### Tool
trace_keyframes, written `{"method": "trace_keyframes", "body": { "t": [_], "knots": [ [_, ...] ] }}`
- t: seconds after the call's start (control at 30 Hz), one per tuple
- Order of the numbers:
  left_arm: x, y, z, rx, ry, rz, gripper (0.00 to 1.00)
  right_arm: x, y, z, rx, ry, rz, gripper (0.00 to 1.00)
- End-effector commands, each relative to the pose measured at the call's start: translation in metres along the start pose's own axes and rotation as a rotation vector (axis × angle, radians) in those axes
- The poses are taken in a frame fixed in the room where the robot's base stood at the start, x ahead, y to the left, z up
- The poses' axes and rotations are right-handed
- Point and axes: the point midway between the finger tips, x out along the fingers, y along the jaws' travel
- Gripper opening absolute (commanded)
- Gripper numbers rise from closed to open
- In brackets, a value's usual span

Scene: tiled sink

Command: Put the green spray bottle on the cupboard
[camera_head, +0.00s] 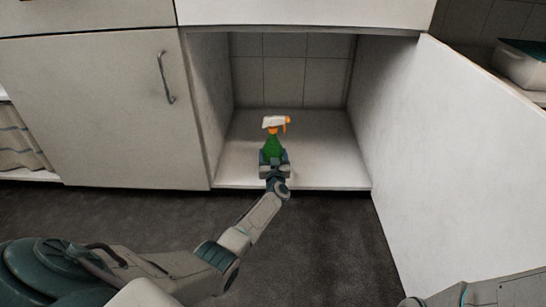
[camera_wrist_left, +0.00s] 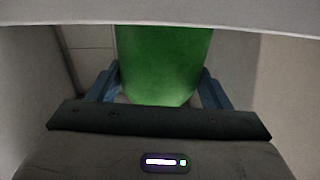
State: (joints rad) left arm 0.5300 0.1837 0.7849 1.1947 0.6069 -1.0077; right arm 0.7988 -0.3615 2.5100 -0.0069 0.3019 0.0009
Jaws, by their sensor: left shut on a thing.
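The green spray bottle (camera_head: 273,146) has a green body and a white and orange spray head. It is upright in the opening of the open cupboard (camera_head: 310,135), over the front part of its floor. My left gripper (camera_head: 273,157) is shut on the bottle's lower body. In the left wrist view the green bottle (camera_wrist_left: 163,60) fills the middle between the two blue fingers (camera_wrist_left: 160,88). Whether the bottle's base touches the cupboard floor is hidden by the gripper. My right gripper does not show; only part of my right arm is at the lower right.
The cupboard's open door (camera_head: 450,150) stands out on the right. A closed door (camera_head: 95,110) with a metal handle (camera_head: 166,78) is on the left. The cupboard floor around and behind the bottle is clear. A pale container (camera_head: 522,66) sits at the far right.

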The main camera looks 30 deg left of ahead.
Motion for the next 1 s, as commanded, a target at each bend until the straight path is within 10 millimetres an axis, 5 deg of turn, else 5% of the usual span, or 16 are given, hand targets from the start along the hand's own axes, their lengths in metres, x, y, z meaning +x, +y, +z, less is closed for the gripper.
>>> {"method": "trace_keyframes", "body": {
  "t": [1.0],
  "knots": [
    [0.0,0.001,0.011,-0.002,0.003,-0.001,0.25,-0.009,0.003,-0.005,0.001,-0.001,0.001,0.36]
  ]
}}
